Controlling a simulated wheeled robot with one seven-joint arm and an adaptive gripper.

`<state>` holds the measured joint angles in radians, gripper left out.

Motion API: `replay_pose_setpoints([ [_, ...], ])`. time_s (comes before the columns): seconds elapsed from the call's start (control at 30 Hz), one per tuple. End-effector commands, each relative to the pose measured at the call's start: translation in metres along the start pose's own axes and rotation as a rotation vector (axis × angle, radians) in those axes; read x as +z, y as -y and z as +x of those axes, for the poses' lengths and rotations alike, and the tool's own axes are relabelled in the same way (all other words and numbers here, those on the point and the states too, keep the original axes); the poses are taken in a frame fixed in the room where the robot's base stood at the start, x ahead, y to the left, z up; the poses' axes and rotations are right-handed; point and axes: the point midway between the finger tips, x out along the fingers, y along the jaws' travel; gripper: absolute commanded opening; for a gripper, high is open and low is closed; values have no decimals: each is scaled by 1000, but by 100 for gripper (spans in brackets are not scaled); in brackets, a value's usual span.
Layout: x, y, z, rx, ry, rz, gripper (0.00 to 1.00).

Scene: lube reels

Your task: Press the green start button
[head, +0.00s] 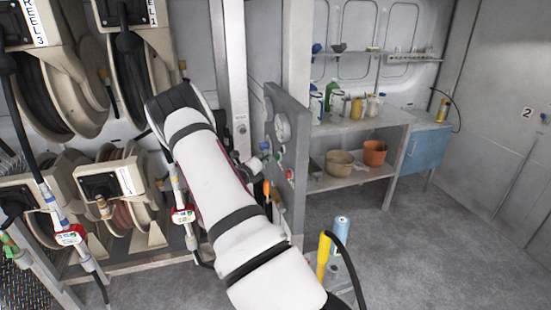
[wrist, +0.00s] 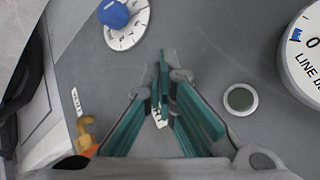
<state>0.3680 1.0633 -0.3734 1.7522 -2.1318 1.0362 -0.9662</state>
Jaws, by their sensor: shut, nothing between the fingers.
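In the wrist view, a round dark green button (wrist: 240,98) in a silver ring sits on the grey panel (wrist: 215,55), right of my fingers. It looks flush with its ring; whether it is the start button I cannot tell. My gripper (wrist: 164,72) is shut and empty, its teal fingers meeting in front of the panel. A label ending in "RT" (wrist: 158,118) shows partly between the fingers. Whether the tips touch the panel I cannot tell.
A blue knob (wrist: 113,14) on a white dial lies up left of my fingers. A gauge (wrist: 306,62) is at the right and an orange-yellow fitting (wrist: 85,135) at the lower left.

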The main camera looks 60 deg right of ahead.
Motion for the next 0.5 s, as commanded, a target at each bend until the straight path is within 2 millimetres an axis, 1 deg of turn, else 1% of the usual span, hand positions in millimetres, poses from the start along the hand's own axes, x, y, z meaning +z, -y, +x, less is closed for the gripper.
replay_pose_setpoints([
  [0.5, -3, 3, 4, 0, 0, 0, 0],
])
